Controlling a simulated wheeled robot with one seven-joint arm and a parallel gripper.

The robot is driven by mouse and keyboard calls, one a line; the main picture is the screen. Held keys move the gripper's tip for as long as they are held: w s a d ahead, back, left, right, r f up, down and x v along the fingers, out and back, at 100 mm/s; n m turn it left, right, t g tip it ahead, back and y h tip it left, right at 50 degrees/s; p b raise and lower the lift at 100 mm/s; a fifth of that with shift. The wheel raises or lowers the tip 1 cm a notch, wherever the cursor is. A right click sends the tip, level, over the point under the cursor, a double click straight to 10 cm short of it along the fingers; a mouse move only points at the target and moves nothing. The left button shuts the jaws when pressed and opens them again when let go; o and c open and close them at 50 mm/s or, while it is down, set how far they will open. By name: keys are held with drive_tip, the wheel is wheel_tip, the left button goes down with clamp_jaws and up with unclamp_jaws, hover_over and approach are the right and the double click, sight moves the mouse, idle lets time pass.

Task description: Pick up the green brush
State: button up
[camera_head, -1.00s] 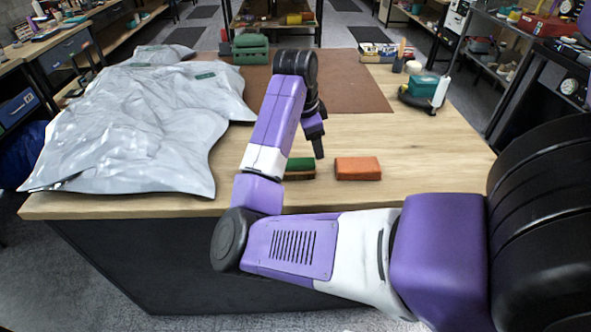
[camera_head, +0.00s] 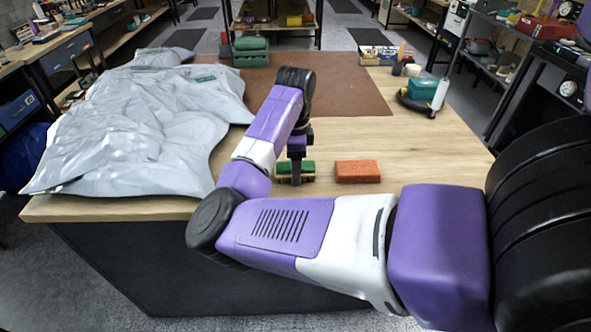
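The green brush (camera_head: 308,169), with a green top and a tan lower part, lies on the light wooden bench near its front edge. My gripper (camera_head: 296,172) points down at the brush, with a dark finger in front of its middle. Only one finger shows clearly; the other is hidden, so I cannot tell whether the gripper is open or closed on the brush. The brush appears to rest on the bench.
An orange-red brick-like block (camera_head: 357,172) lies just right of the brush. A grey crumpled sheet (camera_head: 140,130) covers the left of the bench. A brown mat (camera_head: 345,95), a green case (camera_head: 251,50) and a teal box (camera_head: 422,88) are farther back. Bare wood lies at the right.

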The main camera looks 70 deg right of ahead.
drive_tip(key=shift+f, duration=0.4)
drive_tip(key=shift+c, duration=0.4)
clamp_jaws()
drive_tip(key=shift+r, duration=0.1)
wheel_tip(320, 180, up, 20)
